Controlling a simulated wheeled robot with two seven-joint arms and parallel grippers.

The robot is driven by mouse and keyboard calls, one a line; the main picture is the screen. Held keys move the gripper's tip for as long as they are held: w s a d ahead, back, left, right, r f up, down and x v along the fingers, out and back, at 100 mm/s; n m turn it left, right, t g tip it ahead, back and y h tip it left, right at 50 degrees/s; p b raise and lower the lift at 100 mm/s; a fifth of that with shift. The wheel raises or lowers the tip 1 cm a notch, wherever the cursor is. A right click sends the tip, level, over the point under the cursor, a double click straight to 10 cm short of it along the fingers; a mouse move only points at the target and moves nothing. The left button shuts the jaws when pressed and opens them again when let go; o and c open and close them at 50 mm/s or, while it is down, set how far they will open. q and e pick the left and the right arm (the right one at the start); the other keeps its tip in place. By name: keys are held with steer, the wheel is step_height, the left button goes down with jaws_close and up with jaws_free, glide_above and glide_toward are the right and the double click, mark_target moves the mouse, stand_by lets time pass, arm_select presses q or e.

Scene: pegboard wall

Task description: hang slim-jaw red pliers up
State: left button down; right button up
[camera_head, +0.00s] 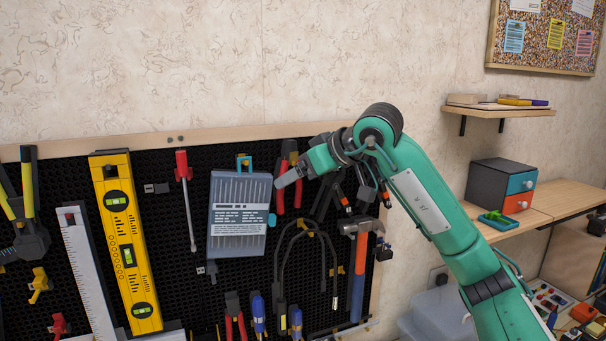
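Red-handled pliers (280,197) with a dark head at the top are upright against the black pegboard, right of the grey case. My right gripper (283,180) comes in from the right and its grey finger overlaps the handles of these pliers. I cannot tell whether it grips them or whether they hang on a hook. A second pair of red-handled pliers (235,318) is low on the board, cut by the bottom edge. I cannot tell which pair has the slimmer jaws. My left gripper is not in view.
The pegboard also holds a yellow spirit level (127,250), a grey case (238,215), a red-handled screwdriver (187,200) and a hammer (360,265). A wall shelf (498,112) and a drawer box (500,185) on a bench are at right.

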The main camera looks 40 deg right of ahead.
stand_by(0.3)
steer(key=b+v, duration=0.3)
steer(key=v, duration=1)
steer(key=shift+s+r, duration=0.2)
steer(key=shift+s, duration=0.15)
steer(key=shift+d+f, duration=0.1)
